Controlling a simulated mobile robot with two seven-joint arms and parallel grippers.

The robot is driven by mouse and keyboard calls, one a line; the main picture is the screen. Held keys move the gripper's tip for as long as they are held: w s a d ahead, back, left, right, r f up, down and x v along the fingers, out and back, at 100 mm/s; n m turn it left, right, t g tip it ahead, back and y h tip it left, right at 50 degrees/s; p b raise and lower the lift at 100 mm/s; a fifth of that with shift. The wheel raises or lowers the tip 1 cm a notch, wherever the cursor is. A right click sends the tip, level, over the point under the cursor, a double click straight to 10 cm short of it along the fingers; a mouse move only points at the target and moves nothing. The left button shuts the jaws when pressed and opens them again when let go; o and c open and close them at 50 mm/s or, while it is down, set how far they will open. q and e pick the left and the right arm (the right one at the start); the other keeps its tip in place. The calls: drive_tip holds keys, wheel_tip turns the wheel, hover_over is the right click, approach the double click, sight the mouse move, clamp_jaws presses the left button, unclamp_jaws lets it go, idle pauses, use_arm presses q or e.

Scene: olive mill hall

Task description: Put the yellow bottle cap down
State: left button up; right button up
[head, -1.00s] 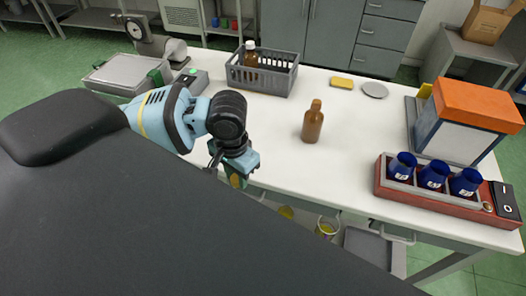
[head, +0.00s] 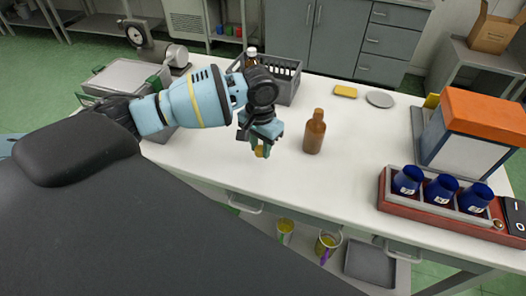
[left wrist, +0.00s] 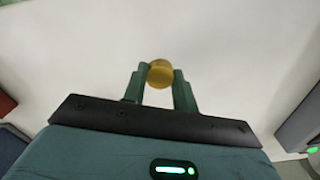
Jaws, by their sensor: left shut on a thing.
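My left gripper (head: 262,149) is shut on the yellow bottle cap (head: 260,151), over the white table (head: 338,182) to the left of the brown bottle. In the left wrist view the cap (left wrist: 160,73) sits between the two green fingertips (left wrist: 160,84), with the white tabletop beyond it. I cannot tell how high the cap is above the table. My right gripper is not in view.
A grey crate (head: 285,88) with a bottle stands behind my left gripper. A yellow block (head: 346,91) and a grey disc (head: 380,99) lie at the back. A red rack (head: 425,207) with blue containers stands right.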

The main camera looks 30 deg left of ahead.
sight(262, 160)
use_arm(q)
drive_tip(key=shift+w, duration=0.1)
drive_tip(key=shift+w+a, duration=0.1)
drive_tip(key=shift+w, duration=0.3)
drive_tip(key=shift+s+f, duration=0.1)
drive_tip(key=shift+f, duration=1.65)
drive_tip(key=shift+f, duration=0.1)
drive_tip(key=o, duration=1.1)
